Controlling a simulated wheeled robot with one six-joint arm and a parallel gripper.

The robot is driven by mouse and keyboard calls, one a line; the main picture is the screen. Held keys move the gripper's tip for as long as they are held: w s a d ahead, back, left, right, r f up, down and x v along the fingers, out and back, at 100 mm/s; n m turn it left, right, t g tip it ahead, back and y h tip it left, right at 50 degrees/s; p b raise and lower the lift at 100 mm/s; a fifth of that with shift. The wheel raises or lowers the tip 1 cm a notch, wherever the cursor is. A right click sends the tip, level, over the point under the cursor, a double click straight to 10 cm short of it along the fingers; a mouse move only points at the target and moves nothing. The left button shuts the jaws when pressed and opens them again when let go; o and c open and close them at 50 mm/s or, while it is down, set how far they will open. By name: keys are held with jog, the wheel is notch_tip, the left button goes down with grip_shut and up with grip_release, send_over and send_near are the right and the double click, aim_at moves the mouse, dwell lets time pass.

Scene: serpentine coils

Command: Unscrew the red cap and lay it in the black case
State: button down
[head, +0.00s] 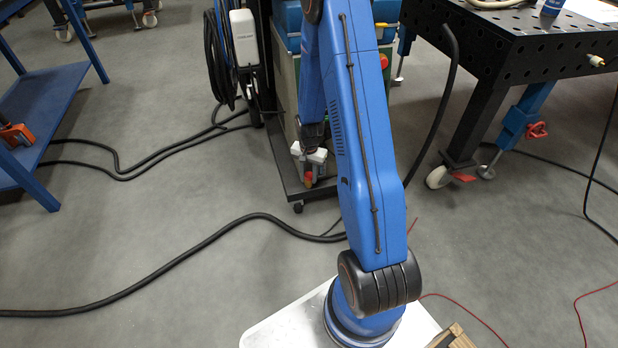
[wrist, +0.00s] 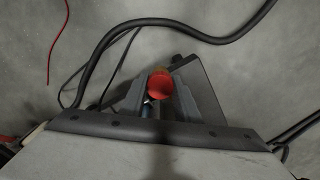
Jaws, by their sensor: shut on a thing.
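The red cap (wrist: 160,86) is between the two grey fingers of my gripper (wrist: 161,93) in the wrist view, its round red face towards the camera. In the head view my gripper (head: 311,162) hangs low beside the machine cart, fingers down, and the red cap (head: 308,178) shows small at the fingertips. The gripper is shut on the cap. Whether the cap still sits on a thread cannot be told. I cannot make out the black case in either view.
The wheeled machine cart (head: 283,165) stands behind my gripper. A thick black hose (head: 150,284) crosses the floor. A blue shelf (head: 45,110) stands left, a black perforated table (head: 530,45) right. A white board (head: 285,328) lies by my arm's base. The grey floor between is mostly open.

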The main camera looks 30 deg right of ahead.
aim_at(309, 174)
jog(key=shift+r, duration=1.85)
